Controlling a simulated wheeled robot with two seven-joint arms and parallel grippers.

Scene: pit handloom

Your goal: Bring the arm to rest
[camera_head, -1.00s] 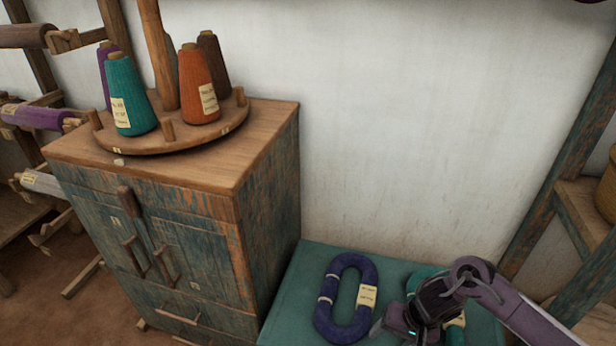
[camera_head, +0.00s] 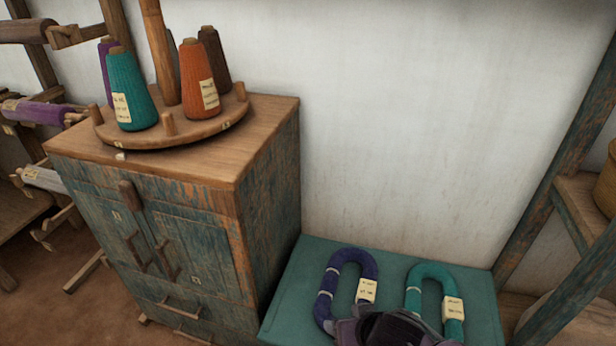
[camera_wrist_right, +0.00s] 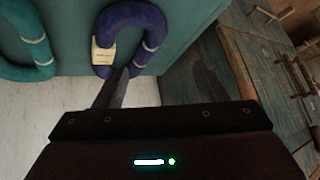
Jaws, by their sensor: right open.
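My right gripper (camera_head: 385,328) is at the bottom edge of the head view, in front of the teal-topped bench (camera_head: 310,258) and over the near end of the purple yarn hank (camera_head: 330,283). The right wrist view shows a dark finger (camera_wrist_right: 113,90) pointing towards that purple hank (camera_wrist_right: 150,30); whether it touches cannot be told. The gripper is open, with nothing seen held. A teal hank (camera_head: 414,284) with a pale label lies to the right on the bench. My left gripper is not in view.
A worn wooden cabinet (camera_head: 270,170) stands left of the bench, carrying a round rack (camera_head: 180,134) of yarn cones. A timber frame (camera_head: 562,150) rises at the right. The white wall behind is bare.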

